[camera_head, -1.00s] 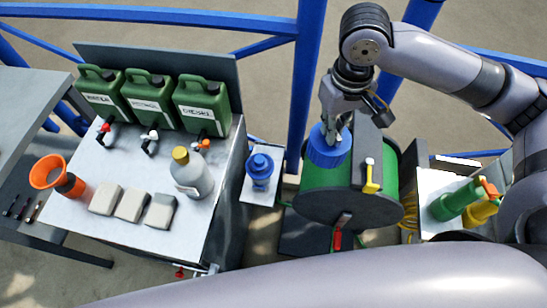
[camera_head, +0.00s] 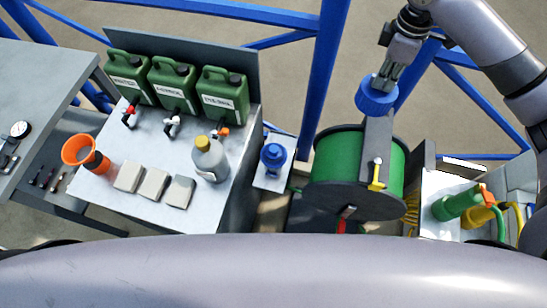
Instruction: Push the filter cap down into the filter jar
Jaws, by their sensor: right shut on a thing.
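The blue round ribbed cap (camera_head: 374,101), which looks like the filter cap, is held by my right gripper (camera_head: 381,83). The gripper is shut on its top, with its fingers pointing down. The cap hangs just beyond the green drum, apart from everything else. A blue fitting (camera_head: 273,153) stands on a small white plate between the bench and the drum. I cannot tell whether it is the filter jar, and no other clear jar shows. My left gripper is out of view.
A large green drum (camera_head: 392,176) with dark end plates and a yellow-handled lever (camera_head: 377,178) is below the cap. Green canisters (camera_head: 222,97) and a grey bottle (camera_head: 209,160) stand on the bench. A blue rail post (camera_head: 325,75) rises behind.

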